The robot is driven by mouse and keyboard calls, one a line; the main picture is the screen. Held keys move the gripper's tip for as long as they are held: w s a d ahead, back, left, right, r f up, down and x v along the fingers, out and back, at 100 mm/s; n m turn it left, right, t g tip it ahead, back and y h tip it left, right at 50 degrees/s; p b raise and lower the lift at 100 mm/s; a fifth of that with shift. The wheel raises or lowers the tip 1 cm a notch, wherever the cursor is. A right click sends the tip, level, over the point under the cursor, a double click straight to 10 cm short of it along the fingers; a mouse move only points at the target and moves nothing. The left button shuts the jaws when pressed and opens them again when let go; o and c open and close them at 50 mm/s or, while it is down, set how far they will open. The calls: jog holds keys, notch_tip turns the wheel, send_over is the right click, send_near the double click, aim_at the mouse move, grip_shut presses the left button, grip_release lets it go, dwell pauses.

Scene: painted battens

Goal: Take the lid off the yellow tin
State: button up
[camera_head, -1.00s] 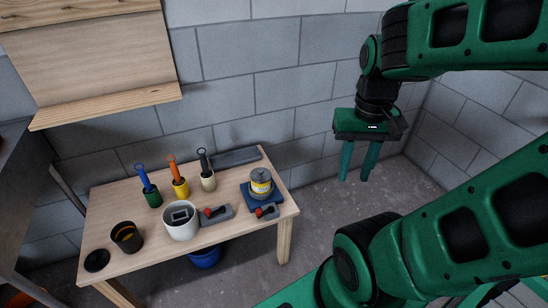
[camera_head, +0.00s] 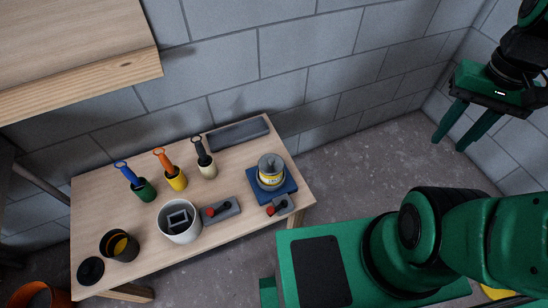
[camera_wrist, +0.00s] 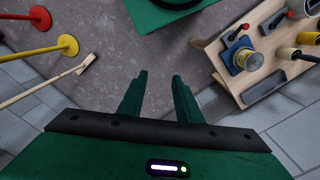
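The tin with a yellow band (camera_head: 270,181) stands upright on a blue square base at the right end of the wooden table. Its grey top (camera_head: 271,162) appears to be a lid in place, with a raised part on it; details are too small to tell. The tin also shows in the wrist view (camera_wrist: 245,61), at the upper right. My gripper (camera_head: 450,144) is at the far right of the head view, well away from the tin and table. In the wrist view its two fingers (camera_wrist: 160,76) are apart with nothing between them.
The table (camera_head: 150,262) also holds a white pot (camera_head: 180,234), several handled tools in coloured cups, a dark open can (camera_head: 118,250), a black disc (camera_head: 91,270) and two grey blocks with red knobs. A wooden shelf (camera_head: 80,80) overhangs the back left.

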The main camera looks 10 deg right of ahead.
jog(key=shift+a, duration=0.1)
jog(key=o, duration=0.9)
jog(key=shift+s+a+r, duration=0.1)
jog(key=shift+s+r, duration=0.1)
jog(key=shift+s, duration=0.1)
jog(key=shift+c, duration=0.2)
jog(key=o, duration=0.6)
jog(key=w, duration=0.3)
jog(key=shift+f+h, duration=0.3)
jog(key=w+a+f, duration=0.2)
jog(key=w+a, duration=0.1)
jog(key=w, duration=0.4)
jog(key=m, duration=0.4)
send_over(270, 161)
notch_tip(270, 161, down, 18)
jog(key=f, duration=0.5)
jog(key=shift+s+d, duration=0.15)
jog(key=shift+s, duration=0.25)
jog(key=shift+w+f, duration=0.2)
jog(key=shift+f, duration=1.25)
jog(key=shift+w+f, duration=0.2)
jog(key=shift+f, duration=1.2)
